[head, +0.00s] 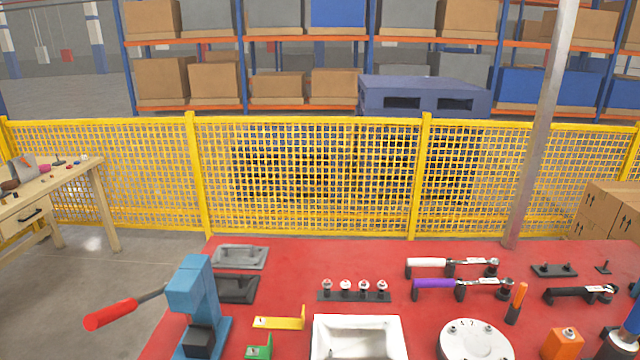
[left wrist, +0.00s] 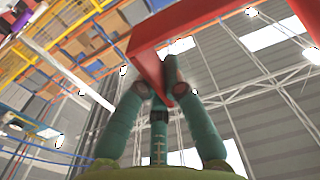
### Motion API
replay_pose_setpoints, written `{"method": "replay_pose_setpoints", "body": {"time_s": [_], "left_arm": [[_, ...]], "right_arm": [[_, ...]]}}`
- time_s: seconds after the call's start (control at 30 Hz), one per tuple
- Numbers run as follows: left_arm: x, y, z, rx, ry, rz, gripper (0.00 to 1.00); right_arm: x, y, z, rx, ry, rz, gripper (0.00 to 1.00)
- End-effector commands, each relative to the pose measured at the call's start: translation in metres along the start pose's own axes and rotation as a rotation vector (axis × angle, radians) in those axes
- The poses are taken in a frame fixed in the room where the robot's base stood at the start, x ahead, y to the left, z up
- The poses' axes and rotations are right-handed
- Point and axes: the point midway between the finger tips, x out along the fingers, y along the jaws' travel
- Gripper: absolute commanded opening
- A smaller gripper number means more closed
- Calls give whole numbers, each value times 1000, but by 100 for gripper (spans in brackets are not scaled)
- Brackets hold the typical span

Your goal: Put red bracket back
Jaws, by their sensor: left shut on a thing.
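The wrist view looks up toward the ceiling and the racks, so what lies beneath the bracket is hidden. Neither gripper shows in the head view. There, a yellow bracket (head: 280,322) and a green bracket (head: 259,348) stand on the red tabletop (head: 300,262). I see no red bracket there.
A blue press (head: 196,300) with a red-tipped lever stands left of the brackets. A white tray (head: 357,319), a round white plate (head: 474,342) and a row of fittings (head: 353,290) lie to the right. Yellow mesh fence (head: 310,175) stands behind the table.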

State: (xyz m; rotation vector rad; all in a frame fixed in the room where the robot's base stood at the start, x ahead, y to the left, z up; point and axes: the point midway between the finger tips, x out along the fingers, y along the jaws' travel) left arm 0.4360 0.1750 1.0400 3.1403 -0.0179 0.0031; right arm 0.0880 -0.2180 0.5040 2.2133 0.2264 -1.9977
Motion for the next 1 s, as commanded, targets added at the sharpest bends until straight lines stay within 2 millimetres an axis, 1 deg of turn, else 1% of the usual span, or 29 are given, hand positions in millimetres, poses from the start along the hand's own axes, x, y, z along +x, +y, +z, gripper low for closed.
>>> {"method": "replay_pose_setpoints", "body": {"time_s": [0.03,0.1,0.23,0.37,1.0], "left_arm": [[-13,-2,-4,0,-1,-3,0],[-24,-3,-10,1,0,-7,0],[-36,-5,-16,1,2,-11,0],[-39,-5,-18,2,2,-12,0],[-38,-5,-18,3,2,-12,0]], "right_arm": [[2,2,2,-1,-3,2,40],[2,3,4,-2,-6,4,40],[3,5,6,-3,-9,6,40],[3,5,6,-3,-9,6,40],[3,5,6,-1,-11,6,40]]}}
